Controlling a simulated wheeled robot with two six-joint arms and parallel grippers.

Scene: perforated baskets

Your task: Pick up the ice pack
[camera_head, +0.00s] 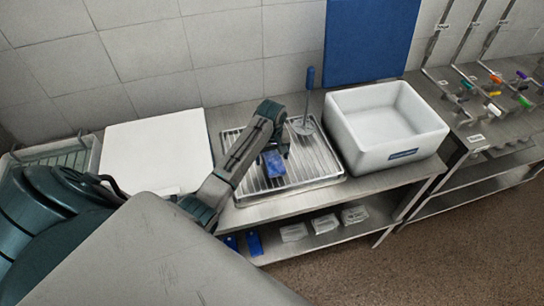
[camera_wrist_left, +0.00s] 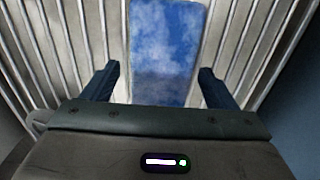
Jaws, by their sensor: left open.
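The ice pack (camera_head: 274,163) is a blue, cloudy-patterned slab lying on a ribbed metal drain tray (camera_head: 318,171) on the counter. In the left wrist view the ice pack (camera_wrist_left: 167,45) lies ahead of my left gripper (camera_wrist_left: 157,78), roughly centred between its two fingers. The fingers are apart and the gripper is open. Its near end reaches down between the fingers. I cannot tell whether they touch it. In the head view my left gripper (camera_head: 283,150) is over the tray, beside the ice pack, partly hidden by its own wrist. My right gripper is not in view.
A tool with a blue upright handle (camera_head: 310,79) stands on the tray's back edge. A white basin (camera_head: 436,131) is to the right, a white board (camera_head: 155,150) to the left, and a wire basket (camera_head: 84,150) at far left. A lower shelf (camera_head: 345,232) holds several small packs.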

